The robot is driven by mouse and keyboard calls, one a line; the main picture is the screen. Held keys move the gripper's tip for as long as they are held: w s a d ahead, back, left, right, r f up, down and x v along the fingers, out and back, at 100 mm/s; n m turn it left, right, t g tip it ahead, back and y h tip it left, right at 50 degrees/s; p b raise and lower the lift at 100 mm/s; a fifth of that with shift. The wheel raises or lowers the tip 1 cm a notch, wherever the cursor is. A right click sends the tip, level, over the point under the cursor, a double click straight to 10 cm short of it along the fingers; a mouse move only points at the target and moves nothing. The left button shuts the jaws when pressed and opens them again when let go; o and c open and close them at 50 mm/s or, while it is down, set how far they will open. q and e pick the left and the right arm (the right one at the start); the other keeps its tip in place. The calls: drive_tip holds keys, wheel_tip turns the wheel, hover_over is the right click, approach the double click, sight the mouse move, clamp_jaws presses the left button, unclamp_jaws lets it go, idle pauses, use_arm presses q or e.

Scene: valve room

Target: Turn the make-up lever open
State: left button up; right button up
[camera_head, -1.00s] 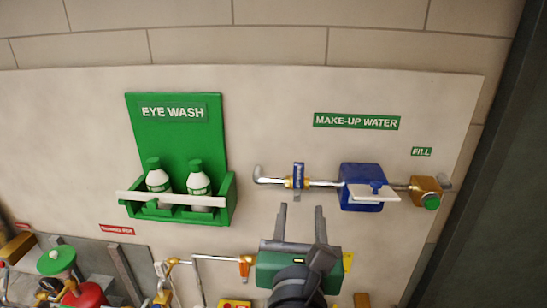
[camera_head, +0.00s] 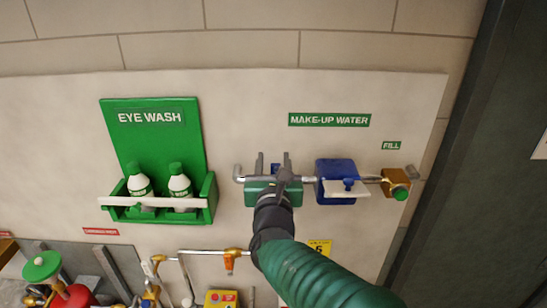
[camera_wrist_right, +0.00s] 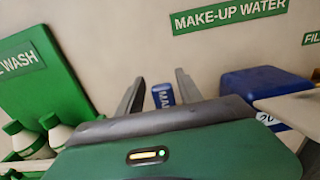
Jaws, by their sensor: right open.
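The make-up lever is a small blue handle on the chrome pipe under the MAKE-UP WATER sign (camera_head: 329,119). In the right wrist view the lever (camera_wrist_right: 163,95) stands upright with white lettering, between my two fingers. My right gripper (camera_head: 273,158) is open in front of the pipe, one finger to each side of the lever. In the head view the gripper hides most of the lever, and only a bit of blue shows. Fingers and lever look apart in the right wrist view (camera_wrist_right: 160,82). My left gripper is out of view.
A blue box (camera_head: 337,170) with a pale plate in front sits just right of the lever. A brass fitting with a green knob (camera_head: 397,182) is beyond it. The green eye wash shelf (camera_head: 150,140) with two bottles is to the left. Pipes and valves lie below.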

drive_tip(key=shift+d, duration=0.15)
drive_tip(key=shift+d, duration=0.15)
drive_tip(key=c, duration=0.4)
clamp_jaws()
idle(0.7)
